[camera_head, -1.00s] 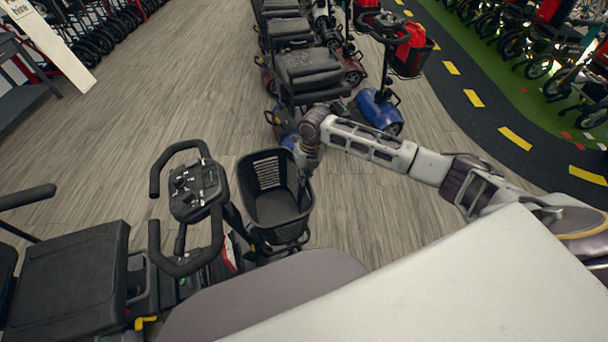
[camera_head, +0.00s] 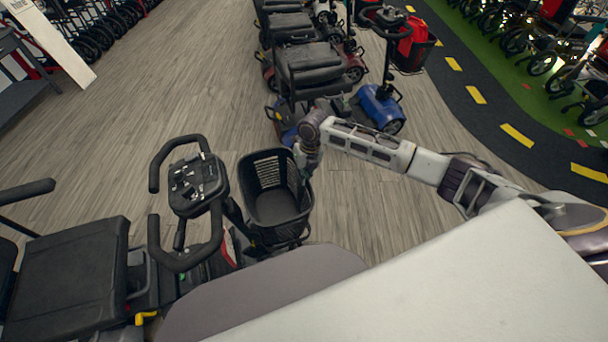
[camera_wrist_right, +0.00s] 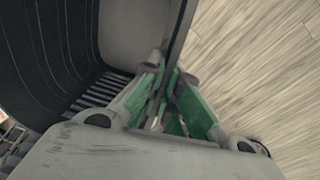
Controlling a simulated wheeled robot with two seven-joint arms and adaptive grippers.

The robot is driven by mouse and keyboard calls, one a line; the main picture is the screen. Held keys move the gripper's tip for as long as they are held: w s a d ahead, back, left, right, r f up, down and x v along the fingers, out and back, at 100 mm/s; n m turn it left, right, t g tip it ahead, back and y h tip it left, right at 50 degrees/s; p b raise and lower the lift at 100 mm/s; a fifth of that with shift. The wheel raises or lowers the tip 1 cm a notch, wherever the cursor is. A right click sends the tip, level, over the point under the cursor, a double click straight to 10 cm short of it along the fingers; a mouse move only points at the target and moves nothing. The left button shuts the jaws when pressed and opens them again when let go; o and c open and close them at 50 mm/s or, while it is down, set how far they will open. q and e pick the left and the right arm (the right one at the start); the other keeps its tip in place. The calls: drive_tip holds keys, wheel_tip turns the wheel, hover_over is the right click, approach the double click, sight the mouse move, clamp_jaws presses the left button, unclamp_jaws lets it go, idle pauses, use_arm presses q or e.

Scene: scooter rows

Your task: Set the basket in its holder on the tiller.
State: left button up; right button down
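The black basket (camera_head: 273,208) is empty and roughly upright at the front of the near scooter's tiller (camera_head: 198,184), just right of its handlebar loop. My right gripper (camera_head: 304,170) is at the basket's right rim. In the right wrist view, the green-padded fingers of my right gripper (camera_wrist_right: 174,100) close on the thin rim of the basket (camera_wrist_right: 55,50), one on each side. The holder is hidden behind the basket, so I cannot tell whether the basket sits in it. My left gripper is out of view.
The near scooter's black seat (camera_head: 68,280) is at lower left. A blue scooter (camera_head: 380,108) and a row of parked scooters stand beyond my right arm. Grey wood floor (camera_head: 170,95) is clear ahead. A dark track (camera_head: 490,125) curves along the right.

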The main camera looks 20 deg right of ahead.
idle(0.4)
drive_tip(key=c, duration=1.6)
unclamp_jaws()
drive_tip(key=shift+o, duration=0.2)
drive_tip(key=shift+f, duration=0.15)
wheel_tip(320, 180, up, 12)
drive_tip(key=d, duration=0.1)
drive_tip(key=shift+d, duration=0.3)
